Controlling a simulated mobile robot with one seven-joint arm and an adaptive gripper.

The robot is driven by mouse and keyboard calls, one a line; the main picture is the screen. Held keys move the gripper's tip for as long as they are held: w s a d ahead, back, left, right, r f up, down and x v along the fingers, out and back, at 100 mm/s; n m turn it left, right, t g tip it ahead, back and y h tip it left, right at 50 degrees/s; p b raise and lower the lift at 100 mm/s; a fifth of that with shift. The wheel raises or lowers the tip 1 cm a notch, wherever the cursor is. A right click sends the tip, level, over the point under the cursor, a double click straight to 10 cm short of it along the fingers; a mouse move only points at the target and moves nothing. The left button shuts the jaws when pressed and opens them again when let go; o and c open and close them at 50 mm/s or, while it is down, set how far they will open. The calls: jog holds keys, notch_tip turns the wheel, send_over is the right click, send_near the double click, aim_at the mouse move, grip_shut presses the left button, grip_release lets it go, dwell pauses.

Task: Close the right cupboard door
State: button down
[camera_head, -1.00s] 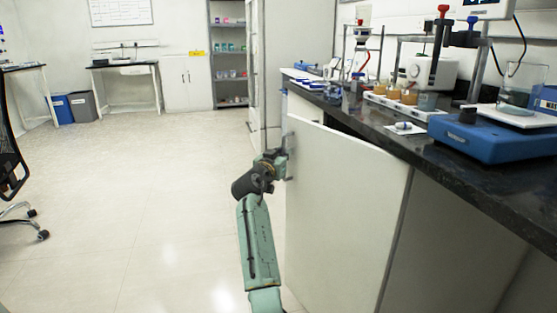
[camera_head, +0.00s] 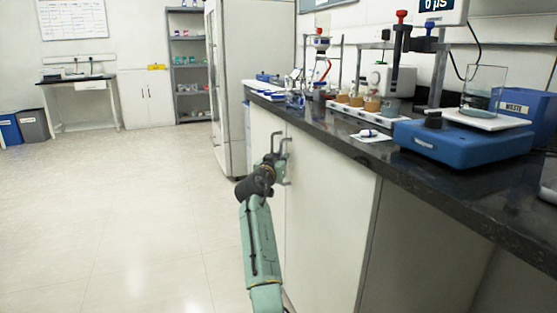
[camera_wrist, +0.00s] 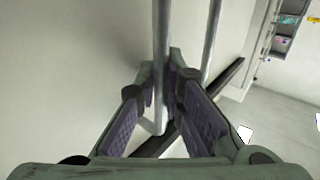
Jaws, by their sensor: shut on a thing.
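The right cupboard door (camera_head: 325,215) is a plain white panel below the dark counter. It looks flush, or nearly flush, with the cupboard front; any small gap is too fine to tell. My gripper (camera_head: 276,164) is at the door's left edge, by the metal bar handles. In the wrist view my gripper (camera_wrist: 163,95) has its fingers around a vertical metal handle (camera_wrist: 160,55) and is shut on it. A second handle bar (camera_wrist: 212,38) stands just to the right, outside the fingers. The left cupboard door (camera_head: 262,125) lies beyond, partly hidden by my arm.
A tall white cabinet (camera_head: 255,65) stands past the counter's far end. The floor (camera_head: 120,210) to the left is clear.

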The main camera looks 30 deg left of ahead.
jog(key=shift+w+d, duration=0.3)
jog(key=shift+d, duration=0.1)
jog(key=c, duration=1.7)
grip_release()
jog(key=shift+w+d, duration=0.1)
jog(key=shift+s+a, duration=0.2)
jog(key=shift+s, duration=0.05)
jog(key=shift+s, duration=0.25)
jog(key=v, duration=1.1)
jog(key=shift+s+f, duration=0.1)
